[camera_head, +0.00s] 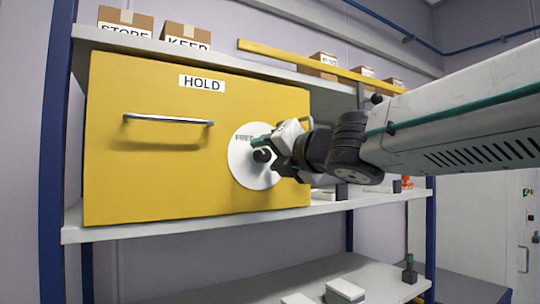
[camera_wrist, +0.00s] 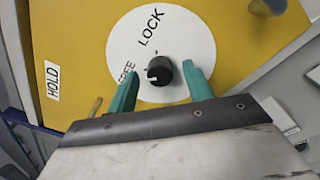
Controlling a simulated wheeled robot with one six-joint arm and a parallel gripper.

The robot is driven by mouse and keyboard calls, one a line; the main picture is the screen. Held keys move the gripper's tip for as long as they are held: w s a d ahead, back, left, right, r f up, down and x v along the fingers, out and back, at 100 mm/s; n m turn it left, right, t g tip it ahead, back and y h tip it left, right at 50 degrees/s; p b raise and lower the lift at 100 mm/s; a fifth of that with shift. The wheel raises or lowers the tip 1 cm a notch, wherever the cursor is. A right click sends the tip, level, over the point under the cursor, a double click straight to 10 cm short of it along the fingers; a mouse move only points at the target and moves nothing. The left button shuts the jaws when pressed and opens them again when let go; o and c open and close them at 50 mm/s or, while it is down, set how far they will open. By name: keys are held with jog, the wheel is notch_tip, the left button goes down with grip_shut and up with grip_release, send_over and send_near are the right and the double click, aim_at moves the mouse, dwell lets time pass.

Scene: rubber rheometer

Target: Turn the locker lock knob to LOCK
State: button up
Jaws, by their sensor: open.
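The yellow locker (camera_head: 150,165) marked HOLD stands on the shelf with its front closed. A white round dial plate (camera_head: 243,170) sits at the right of its front; in the wrist view the plate (camera_wrist: 185,35) reads FREE and LOCK. The black lock knob (camera_wrist: 165,68) is at the dial's middle, its white mark turned toward the FREE side. The knob also shows in the head view (camera_head: 262,156). My gripper (camera_wrist: 161,72) is open, its teal fingers on either side of the knob, with a visible gap at each side. In the head view my gripper (camera_head: 267,142) partly covers the dial.
A silver handle (camera_head: 168,121) sticks out from the locker front left of the dial. Boxes (camera_head: 125,20) stand on the upper shelf. A yellow bar (camera_head: 315,63) lies along that shelf's edge. Small items (camera_head: 345,290) lie on the lower shelf.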

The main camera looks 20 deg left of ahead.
jog(key=c, duration=1)
jog(key=shift+o, duration=0.2)
jog(key=shift+m, duration=0.4)
jog(key=m, duration=0.3)
jog(key=shift+f+m, duration=0.1)
jog(key=shift+m, duration=0.3)
jog(key=m, duration=0.4)
jog(key=shift+m+t, duration=0.3)
jog(key=m, duration=0.4)
jog(key=shift+f+m, duration=0.1)
jog(key=shift+m, duration=0.3)
jog(key=m, duration=0.4)
jog(key=shift+t, duration=0.4)
jog(key=shift+m, duration=0.4)
jog(key=o, duration=1)
jog(key=shift+c, duration=0.2)
